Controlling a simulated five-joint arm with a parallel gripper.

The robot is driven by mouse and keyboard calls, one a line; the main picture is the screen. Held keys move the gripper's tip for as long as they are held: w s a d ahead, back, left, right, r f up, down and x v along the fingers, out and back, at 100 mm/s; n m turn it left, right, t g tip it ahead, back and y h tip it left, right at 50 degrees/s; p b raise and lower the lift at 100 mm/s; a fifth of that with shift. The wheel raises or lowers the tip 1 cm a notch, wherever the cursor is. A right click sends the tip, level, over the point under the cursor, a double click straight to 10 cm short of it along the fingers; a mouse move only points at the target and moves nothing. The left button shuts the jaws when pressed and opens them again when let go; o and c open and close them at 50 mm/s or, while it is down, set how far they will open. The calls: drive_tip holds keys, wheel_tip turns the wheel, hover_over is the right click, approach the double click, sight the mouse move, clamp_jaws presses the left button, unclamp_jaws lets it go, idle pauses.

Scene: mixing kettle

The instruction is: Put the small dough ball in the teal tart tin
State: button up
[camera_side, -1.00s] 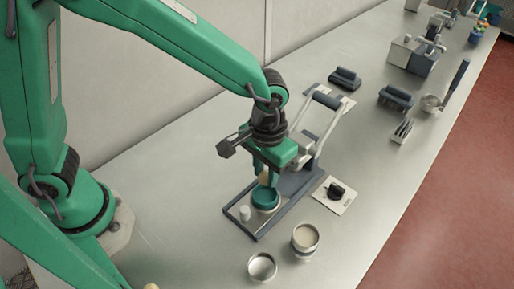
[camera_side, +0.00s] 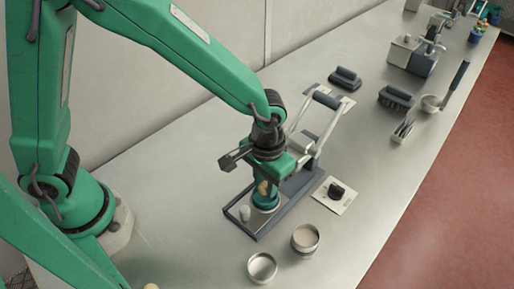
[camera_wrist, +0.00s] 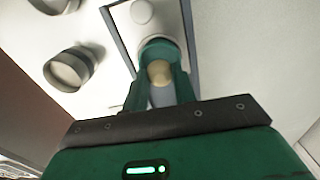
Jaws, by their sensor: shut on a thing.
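The small dough ball (camera_side: 263,188) is pale tan and sits between the fingers of my gripper (camera_side: 265,185), which is shut on it. The ball also shows between the green fingers in the wrist view (camera_wrist: 159,73). The teal tart tin (camera_side: 267,208) is on the base of a lever press, right below the ball. In the wrist view the tin (camera_wrist: 160,45) shows just beyond the ball, partly hidden by it and the fingers. I cannot tell whether the ball touches the tin.
The press tray (camera_side: 258,238) has a raised dark rim and a light lever (camera_side: 318,120) behind my gripper. Another pale ball (camera_side: 151,286) shows at the bottom edge.

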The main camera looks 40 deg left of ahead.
drive_tip(key=shift+f, duration=0.4)
idle(0.3)
idle(0.4)
drive_tip(key=o, duration=1)
drive_tip(key=shift+o, duration=0.5)
drive_tip(key=o, duration=0.3)
drive_tip(key=shift+o, duration=0.2)
drive_tip(key=shift+r, duration=0.15)
drive_tip(key=shift+r, duration=3.35)
